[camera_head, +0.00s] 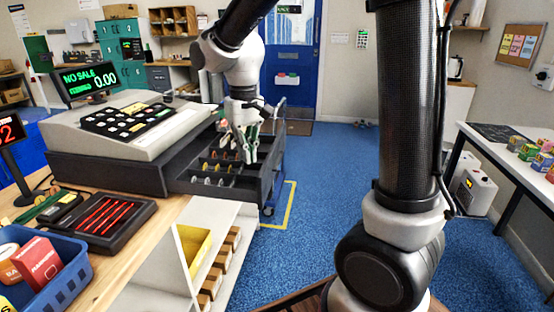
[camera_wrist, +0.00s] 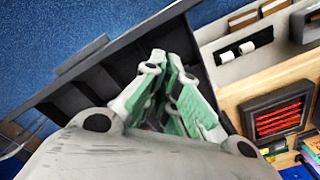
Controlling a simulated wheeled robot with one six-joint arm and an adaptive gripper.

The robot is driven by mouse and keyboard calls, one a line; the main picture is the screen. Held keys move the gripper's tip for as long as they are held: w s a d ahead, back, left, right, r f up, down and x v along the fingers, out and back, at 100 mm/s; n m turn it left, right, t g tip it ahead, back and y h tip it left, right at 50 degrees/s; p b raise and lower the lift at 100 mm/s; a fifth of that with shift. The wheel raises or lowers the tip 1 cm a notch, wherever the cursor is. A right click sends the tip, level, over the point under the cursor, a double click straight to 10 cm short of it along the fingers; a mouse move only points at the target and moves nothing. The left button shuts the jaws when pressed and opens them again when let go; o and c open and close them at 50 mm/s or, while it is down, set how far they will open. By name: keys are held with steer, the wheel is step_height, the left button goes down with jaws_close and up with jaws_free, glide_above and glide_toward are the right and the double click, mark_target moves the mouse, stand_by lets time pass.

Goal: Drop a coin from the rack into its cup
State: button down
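The open cash drawer (camera_head: 262,180) of the till is black, with several compartments. Small gold and silver coin-like pieces stand in rows in its front part (camera_head: 207,180); they are too small to tell apart. My gripper (camera_head: 245,152) points down into the drawer's right part. In the wrist view, its green-padded fingers (camera_wrist: 170,95) are close together above the dark drawer (camera_wrist: 85,80), with a narrow gap between them. I cannot tell whether a coin is between the fingers. My fingers and wrist hide the compartments below them.
The till (camera_head: 130,125) stands left of the drawer. A black tray with red strips (camera_head: 105,220) and a blue basket (camera_head: 60,285) lie on the wooden counter. A white shelf unit with a yellow bin (camera_head: 195,245) is in front.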

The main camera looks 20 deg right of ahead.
steer(key=c, duration=1.6)
jaws_free()
steer(key=shift+o, duration=0.2)
steer(key=shift+r, duration=0.1)
step_height(320, 180, up, 12)
